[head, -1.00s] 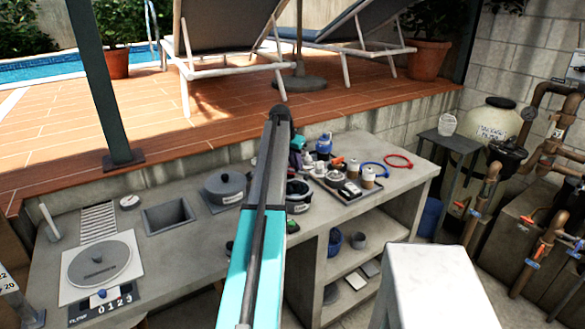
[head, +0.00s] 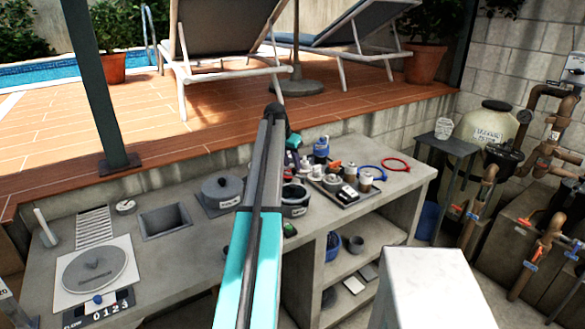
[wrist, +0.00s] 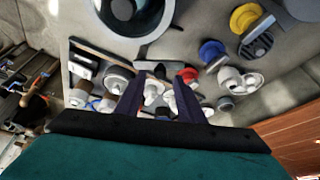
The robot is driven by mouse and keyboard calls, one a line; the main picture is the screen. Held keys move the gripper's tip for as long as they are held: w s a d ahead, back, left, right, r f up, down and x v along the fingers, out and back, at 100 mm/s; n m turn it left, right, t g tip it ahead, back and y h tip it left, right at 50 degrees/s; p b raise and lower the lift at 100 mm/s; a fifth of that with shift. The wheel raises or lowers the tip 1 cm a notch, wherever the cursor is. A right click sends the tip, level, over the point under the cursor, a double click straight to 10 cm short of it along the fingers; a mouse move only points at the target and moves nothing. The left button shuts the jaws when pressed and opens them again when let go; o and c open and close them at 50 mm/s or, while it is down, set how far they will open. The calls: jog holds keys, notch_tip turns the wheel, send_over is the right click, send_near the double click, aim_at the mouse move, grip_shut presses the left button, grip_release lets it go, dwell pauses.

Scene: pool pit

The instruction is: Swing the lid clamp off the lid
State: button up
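No lid clamp can be clearly made out. A flat round grey lid (head: 90,268) lies on a white square plate at the left. A dark round pot (head: 296,203) is partly behind my arm; a round dark-centred vessel also shows at the top of the wrist view (wrist: 135,14). My gripper (wrist: 162,78) has its two dark fingers apart, with nothing visibly held between them. Small white and red items show beyond the fingers. In the head view my arm hides most of the gripper.
A sink (head: 165,222) opens left. A white block (head: 430,290) stands in front. Pipes (head: 545,240) crowd the right.

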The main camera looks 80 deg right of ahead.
jog(key=b+v, duration=0.2)
jog(key=v, duration=0.9)
jog(key=shift+r, duration=0.3)
